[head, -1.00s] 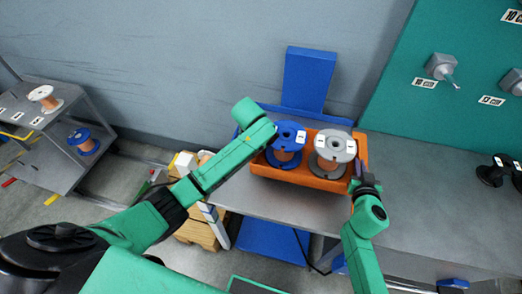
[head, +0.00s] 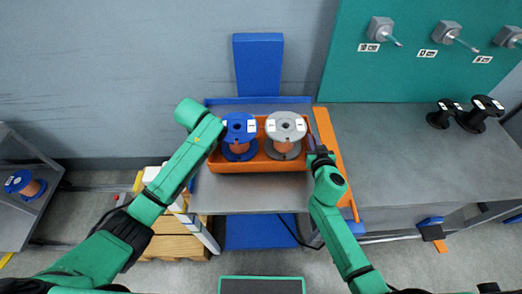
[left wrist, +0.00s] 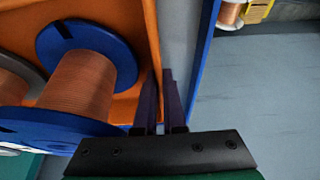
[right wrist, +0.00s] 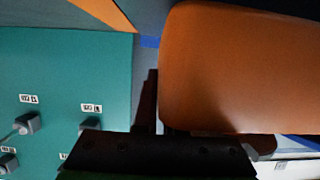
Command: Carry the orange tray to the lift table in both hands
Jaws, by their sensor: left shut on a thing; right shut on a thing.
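The orange tray (head: 258,167) is over the grey top of the lift table (head: 250,192), which has a blue rim and a blue upright at the back. I cannot tell whether the tray touches the top. A blue-flanged spool (head: 239,128) and a grey-flanged spool (head: 286,124), both with copper wire, stand in it. My right gripper (head: 314,150) is shut on the tray's right side; its wrist view shows the tray wall (right wrist: 235,70) close up. My left gripper (left wrist: 160,98) is shut on the tray's left wall (left wrist: 152,45); my arm hides it in the head view.
A grey bench (head: 420,150) adjoins on the right, with an orange strip (head: 334,155) at its left edge and black spools (head: 480,112) on it. A teal panel (head: 400,75) with pegs stands behind. A trolley (head: 25,205) with a spool is at far left.

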